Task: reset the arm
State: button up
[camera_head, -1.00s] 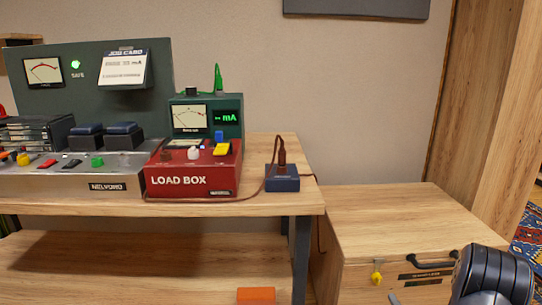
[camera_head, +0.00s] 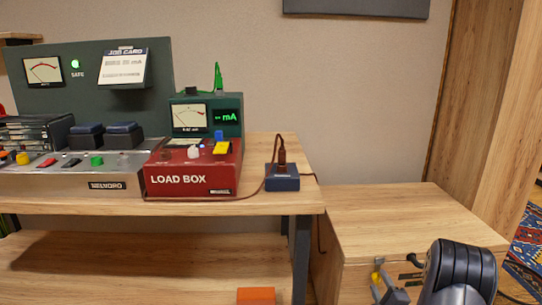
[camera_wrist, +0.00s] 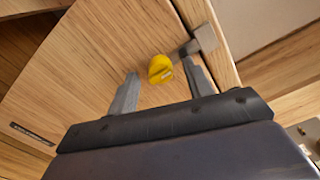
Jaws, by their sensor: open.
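My gripper (camera_wrist: 160,77) is open in the wrist view, with its two grey fingers apart and pointing at the front of a wooden cabinet. A small yellow padlock-like piece (camera_wrist: 160,69) shows between the fingertips, below a grey metal latch (camera_wrist: 205,38). I cannot tell whether the fingers touch it. In the head view the yellow piece (camera_head: 375,276) is at the lower right, on the wooden cabinet (camera_head: 400,215), with my arm beside it on the right. My arm hides part of the cabinet front and its dark handle.
A wooden bench (camera_head: 265,207) on the left holds the red load box (camera_head: 190,180), a green meter (camera_head: 222,120) and a small blue box (camera_head: 282,184) with a cable. An orange block (camera_head: 256,296) lies on the lower shelf. The cabinet top is bare.

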jog(key=m+p, duration=0.3)
jog(key=shift+r, duration=0.25)
jog(key=m+p, duration=0.4)
jog(key=shift+m, duration=0.3)
jog(key=m+p, duration=0.6)
jog(key=shift+m, duration=0.4)
jog(key=shift+s+d+f, duration=0.1)
jog(key=shift+s+f, duration=0.15)
jog(key=shift+s, duration=0.75)
